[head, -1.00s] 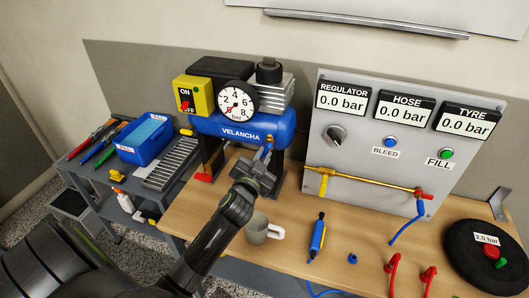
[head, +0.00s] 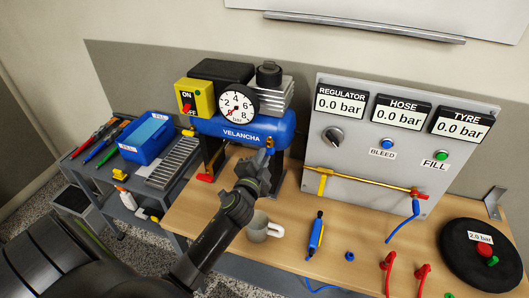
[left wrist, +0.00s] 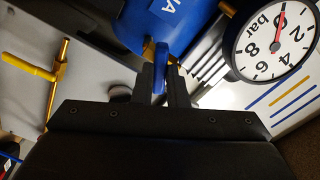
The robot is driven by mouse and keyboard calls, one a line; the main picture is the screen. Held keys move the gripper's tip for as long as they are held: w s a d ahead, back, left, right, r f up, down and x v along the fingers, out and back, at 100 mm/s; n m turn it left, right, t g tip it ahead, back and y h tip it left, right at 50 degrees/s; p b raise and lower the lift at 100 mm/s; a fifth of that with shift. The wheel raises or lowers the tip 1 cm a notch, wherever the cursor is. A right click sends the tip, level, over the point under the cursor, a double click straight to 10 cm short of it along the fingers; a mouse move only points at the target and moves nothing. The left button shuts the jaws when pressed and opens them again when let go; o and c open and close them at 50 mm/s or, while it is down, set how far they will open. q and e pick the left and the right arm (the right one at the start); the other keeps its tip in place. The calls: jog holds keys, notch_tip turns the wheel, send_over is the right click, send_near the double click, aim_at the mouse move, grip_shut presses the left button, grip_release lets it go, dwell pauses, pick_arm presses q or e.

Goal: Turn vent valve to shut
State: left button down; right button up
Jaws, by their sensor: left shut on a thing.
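The blue compressor (head: 240,132) stands at the back of the bench, with its round gauge (head: 237,106) on top. A small brass valve fitting (head: 270,142) sits low at the tank's right end. My left gripper (head: 267,158) is just below it, shut on the valve's blue lever (left wrist: 160,66). In the left wrist view the lever stands between the two fingers (left wrist: 164,82), with the blue tank (left wrist: 165,25) behind. The fingers hide part of the lever, so its exact angle is unclear. My right gripper is not in view.
A gauge panel (head: 345,170) stands to the right, with a brass pipe and yellow lever (head: 323,184).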

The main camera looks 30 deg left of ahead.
pick_arm(q)
jog(key=shift+m, duration=0.7)
jog(key=m+p, duration=0.2)
jog(key=m, duration=0.2)
jog(key=c, duration=1.3)
grip_release()
jog(key=shift+v, duration=3.55)
